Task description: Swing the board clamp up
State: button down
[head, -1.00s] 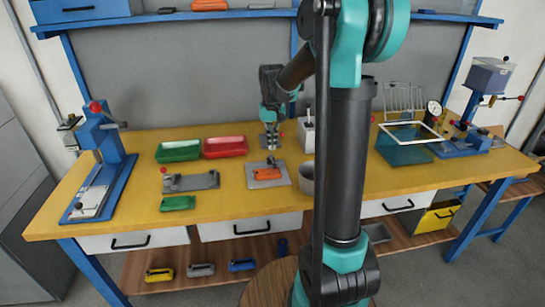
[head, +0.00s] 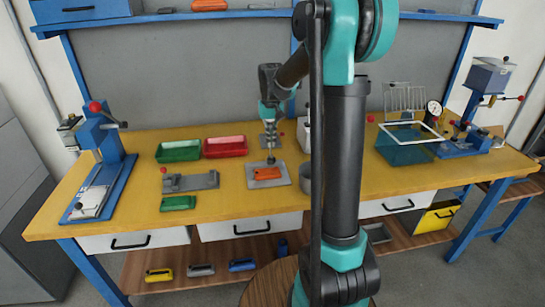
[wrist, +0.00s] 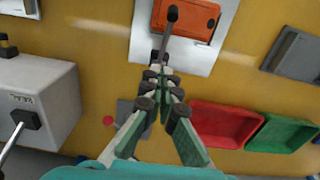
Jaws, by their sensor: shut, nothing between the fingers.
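The board clamp shows in the wrist view as a grey bar (wrist: 168,34) with a dark round end. It reaches from just ahead of my fingertips over an orange board (wrist: 190,18) on a pale metal plate (wrist: 148,52). In the head view the orange board (head: 267,173) lies on its plate (head: 283,180), and the thin bar stands out above its back edge. I cannot tell the bar's exact tilt. My gripper (wrist: 160,79) is shut and empty, with its fingertips close behind the bar; whether they touch it is unclear. My gripper also shows in the head view (head: 269,141).
A green bin (head: 180,151) and a red bin (head: 226,147) stand to the left. A grey fixture (head: 190,182) lies in front of them. A white box (wrist: 40,100) stands beside my gripper in the wrist view.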

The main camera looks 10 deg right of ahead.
jog(key=shift+w, duration=0.1)
jog(key=shift+w+f, duration=0.25)
jog(key=shift+w, duration=0.5)
jog(key=shift+w+f, duration=0.25)
jog(key=shift+w, duration=0.25)
jog(key=shift+s, duration=0.1)
jog(key=shift+s, duration=0.65)
jog(key=shift+r, duration=3.55)
